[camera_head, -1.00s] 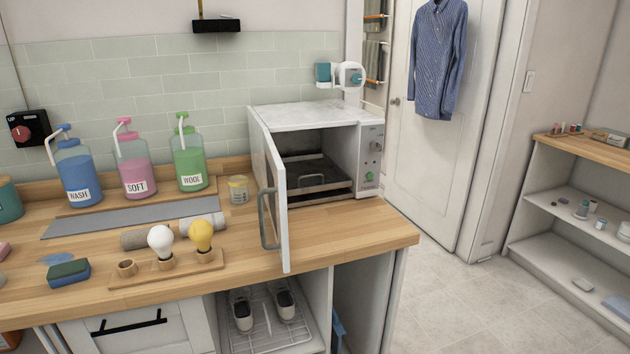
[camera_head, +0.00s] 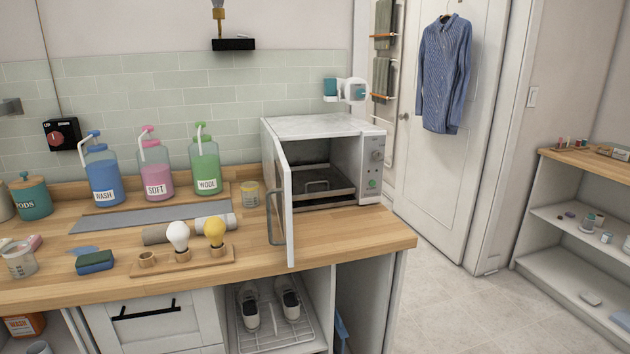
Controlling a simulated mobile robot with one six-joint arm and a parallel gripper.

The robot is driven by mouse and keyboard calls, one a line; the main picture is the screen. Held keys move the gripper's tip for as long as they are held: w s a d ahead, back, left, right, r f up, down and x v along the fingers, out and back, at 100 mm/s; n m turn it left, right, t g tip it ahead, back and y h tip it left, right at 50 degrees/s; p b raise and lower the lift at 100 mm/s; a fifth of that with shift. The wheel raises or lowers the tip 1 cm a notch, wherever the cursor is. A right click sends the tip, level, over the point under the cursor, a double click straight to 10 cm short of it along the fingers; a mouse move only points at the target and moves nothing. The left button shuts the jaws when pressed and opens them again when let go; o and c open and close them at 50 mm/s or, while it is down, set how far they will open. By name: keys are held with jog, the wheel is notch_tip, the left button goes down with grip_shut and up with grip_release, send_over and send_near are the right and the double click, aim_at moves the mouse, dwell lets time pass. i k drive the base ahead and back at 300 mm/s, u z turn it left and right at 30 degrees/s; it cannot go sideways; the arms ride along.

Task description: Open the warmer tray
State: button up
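The warmer (camera_head: 325,125) is a white box with a marbled top near the right end of the wooden counter. Its door (camera_head: 289,215) stands open, swung toward the front, with a grey bar handle (camera_head: 275,218). Inside, the dark warmer tray (camera_head: 320,190) with a raised metal handle (camera_head: 318,185) lies low in the cavity, partly hidden by the door. A knob and green button are on the right panel. My gripper is not in view.
The wooden counter (camera_head: 340,240) is clear in front of the warmer. Left of the door are a holder with bulbs (camera_head: 185,262), rolled towels, a jar (camera_head: 250,194) and pump bottles (camera_head: 155,170). Open floor (camera_head: 450,290) lies to the right, before a shelf (camera_head: 590,230).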

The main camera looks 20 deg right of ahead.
aim_at(309, 177)
jog(key=u, duration=1.3)
jog(key=i, duration=0.7)
jog(key=z, duration=0.55)
